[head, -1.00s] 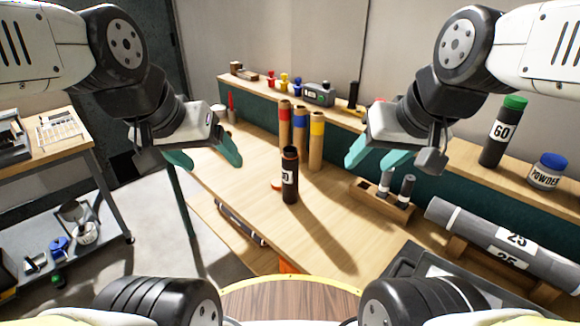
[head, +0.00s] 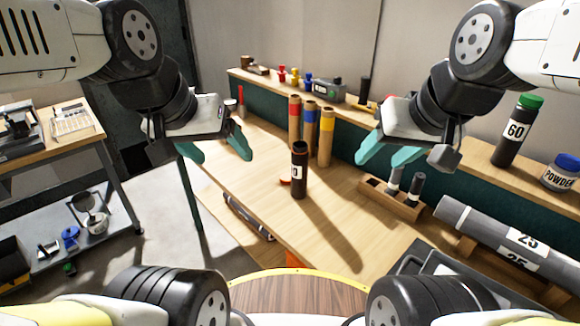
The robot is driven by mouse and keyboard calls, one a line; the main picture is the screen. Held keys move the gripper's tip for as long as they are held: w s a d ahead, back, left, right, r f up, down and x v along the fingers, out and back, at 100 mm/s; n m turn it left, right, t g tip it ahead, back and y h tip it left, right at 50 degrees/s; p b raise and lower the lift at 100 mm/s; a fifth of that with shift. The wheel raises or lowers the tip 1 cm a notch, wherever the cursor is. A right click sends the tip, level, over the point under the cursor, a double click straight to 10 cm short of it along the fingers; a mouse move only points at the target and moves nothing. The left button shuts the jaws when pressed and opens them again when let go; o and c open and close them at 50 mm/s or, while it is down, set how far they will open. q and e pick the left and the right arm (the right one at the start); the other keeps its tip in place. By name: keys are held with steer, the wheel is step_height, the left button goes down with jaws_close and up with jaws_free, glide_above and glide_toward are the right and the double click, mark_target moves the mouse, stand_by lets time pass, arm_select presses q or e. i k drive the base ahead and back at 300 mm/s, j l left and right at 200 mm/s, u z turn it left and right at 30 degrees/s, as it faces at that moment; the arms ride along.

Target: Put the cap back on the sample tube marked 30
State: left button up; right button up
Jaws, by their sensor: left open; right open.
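A dark brown tube (head: 299,172) stands upright on the wooden bench (head: 262,160), its top open and uncapped. A white label on its left side shows only a "0"; the rest is turned away. A small orange-red piece (head: 285,182), possibly the cap, lies on the bench just left of the tube, partly hidden behind it. My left gripper (head: 220,152) is open and empty, up and left of the tube. My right gripper (head: 385,155) is open and empty, up and right of it. Neither touches anything.
Upright cardboard tubes (head: 326,137) with coloured bands stand behind the dark tube. A wooden rack (head: 400,203) with grey tubes and a large grey roll marked 25 (head: 500,227) lie to the right. A green-capped tube marked 60 (head: 514,131) stands on the shelf. The bench front is clear.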

mark_target(300, 150)
steer(key=i+j+z, duration=0.15)
steer(key=z, duration=0.15)
steer(key=j+z, duration=0.25)
steer(key=i+j+z, duration=0.15)
steer(key=j+z, duration=0.15)
steer(key=j, duration=0.15)
